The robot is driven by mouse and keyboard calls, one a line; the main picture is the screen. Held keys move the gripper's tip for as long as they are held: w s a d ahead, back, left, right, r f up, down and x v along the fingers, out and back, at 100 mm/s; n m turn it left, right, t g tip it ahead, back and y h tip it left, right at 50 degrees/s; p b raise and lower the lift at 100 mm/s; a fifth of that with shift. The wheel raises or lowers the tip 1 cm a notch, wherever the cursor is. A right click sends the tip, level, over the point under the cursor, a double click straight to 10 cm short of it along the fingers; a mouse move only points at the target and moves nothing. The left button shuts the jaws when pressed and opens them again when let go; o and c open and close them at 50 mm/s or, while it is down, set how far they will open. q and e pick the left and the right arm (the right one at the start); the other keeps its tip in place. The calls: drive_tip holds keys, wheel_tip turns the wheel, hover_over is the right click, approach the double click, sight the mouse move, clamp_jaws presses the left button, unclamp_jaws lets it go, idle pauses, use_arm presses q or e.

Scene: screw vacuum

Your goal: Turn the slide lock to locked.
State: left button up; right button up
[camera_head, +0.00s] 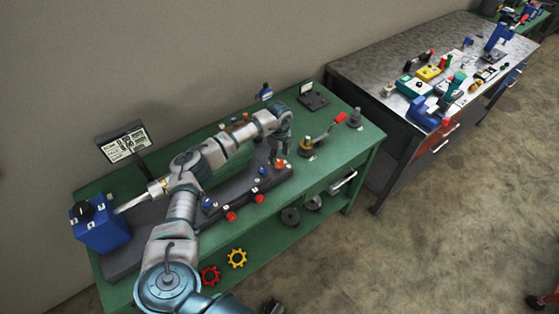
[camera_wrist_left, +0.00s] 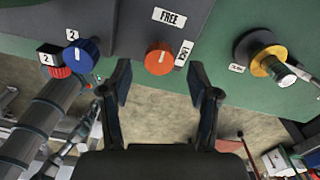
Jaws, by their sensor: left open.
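The slide lock appears to be an orange round knob (camera_wrist_left: 158,59) on a dark plate in the left wrist view. A FREE label (camera_wrist_left: 169,17) is above it and a second label, apparently LOCK (camera_wrist_left: 184,53), is to its right. I cannot clearly tell which label the knob points to. In the head view the orange knob (camera_head: 279,163) is small, just below my left gripper (camera_head: 281,143). In the left wrist view my left gripper (camera_wrist_left: 160,86) is open, its fingertips apart on either side below the knob, touching nothing visible. A dark shape at the bottom edge of the head view may be my right gripper.
A blue knob (camera_wrist_left: 81,53) and a red knob (camera_wrist_left: 58,71) are to the left; a yellow-ringed knob (camera_wrist_left: 268,60) is to the right. A blue box (camera_head: 101,228) is at the left end.

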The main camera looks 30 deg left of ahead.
sight(280, 162)
use_arm(q)
wheel_tip(280, 162, down, 2)
drive_tip(key=shift+f, duration=0.5)
drive_tip(key=shift+c, duration=0.7)
drive_tip(key=c, duration=1)
drive_tip(key=shift+m, duration=0.3)
drive_tip(key=shift+r+m, duration=0.1)
drive_tip(key=shift+m, duration=0.4)
drive_tip(key=m, duration=0.2)
drive_tip(key=shift+m+p, duration=0.3)
drive_tip(key=shift+p, duration=0.05)
drive_tip(key=m, duration=0.2)
drive_tip(key=shift+m, duration=0.3)
drive_tip(key=m, duration=0.2)
drive_tip(key=shift+m, duration=0.4)
drive_tip(key=m, duration=0.2)
drive_tip(key=shift+m, duration=2.3)
drive_tip(key=shift+m+b, duration=0.35)
drive_tip(key=shift+m, duration=0.65)
use_arm(e)
drive_tip(key=shift+w+d, duration=0.35)
drive_tip(key=shift+d, duration=0.25)
